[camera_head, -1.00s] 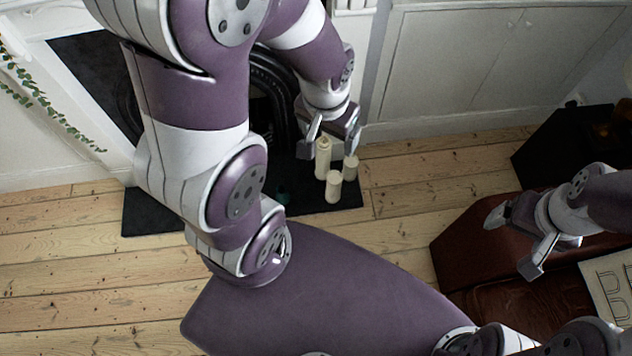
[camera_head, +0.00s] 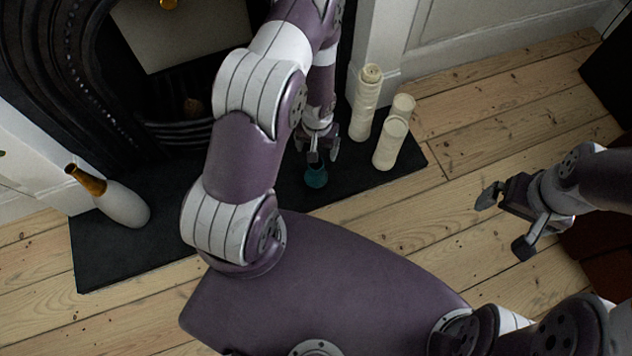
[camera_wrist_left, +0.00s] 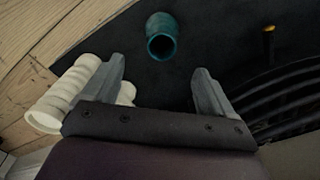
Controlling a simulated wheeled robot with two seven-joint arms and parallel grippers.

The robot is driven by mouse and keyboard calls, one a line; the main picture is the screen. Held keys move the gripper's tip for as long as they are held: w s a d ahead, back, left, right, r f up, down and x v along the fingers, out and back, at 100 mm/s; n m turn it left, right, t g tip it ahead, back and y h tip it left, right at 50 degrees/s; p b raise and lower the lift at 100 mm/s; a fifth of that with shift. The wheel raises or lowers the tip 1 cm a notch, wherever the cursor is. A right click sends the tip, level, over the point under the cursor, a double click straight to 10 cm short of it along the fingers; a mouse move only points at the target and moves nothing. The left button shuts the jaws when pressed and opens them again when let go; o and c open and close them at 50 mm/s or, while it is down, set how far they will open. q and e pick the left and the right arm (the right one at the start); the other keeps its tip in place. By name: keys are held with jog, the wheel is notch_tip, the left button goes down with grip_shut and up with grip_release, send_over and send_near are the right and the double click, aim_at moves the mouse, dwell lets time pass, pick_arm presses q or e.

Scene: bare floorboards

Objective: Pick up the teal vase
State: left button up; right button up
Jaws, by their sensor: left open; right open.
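The teal vase (camera_head: 316,177) is small and stands on the black hearth slab, partly covered from above by my left gripper in the head view. My left gripper (camera_head: 320,158) is open and empty, pointing down close above the vase. In the left wrist view the vase (camera_wrist_left: 162,36) shows its round dark mouth beyond the fingertips, roughly midway between the two fingers of the left gripper (camera_wrist_left: 158,82). No contact with it shows. My right gripper (camera_head: 505,220) is open and empty over the floorboards at the right.
A white vase with a golden neck (camera_head: 122,204) is at the left. The dark fireplace (camera_head: 100,90) lies behind. Floorboards in front are clear.

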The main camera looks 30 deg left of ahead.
aim_at(316, 167)
pick_arm(q)
notch_tip(316, 167, down, 8)
jog(key=b, duration=0.6)
jog(key=shift+a, duration=0.1)
notch_tip(316, 167, down, 5)
jog(key=b, duration=0.4)
jog(key=shift+a+r, duration=0.1)
jog(key=shift+r, duration=0.3)
jog(key=shift+c, duration=0.3)
grip_shut()
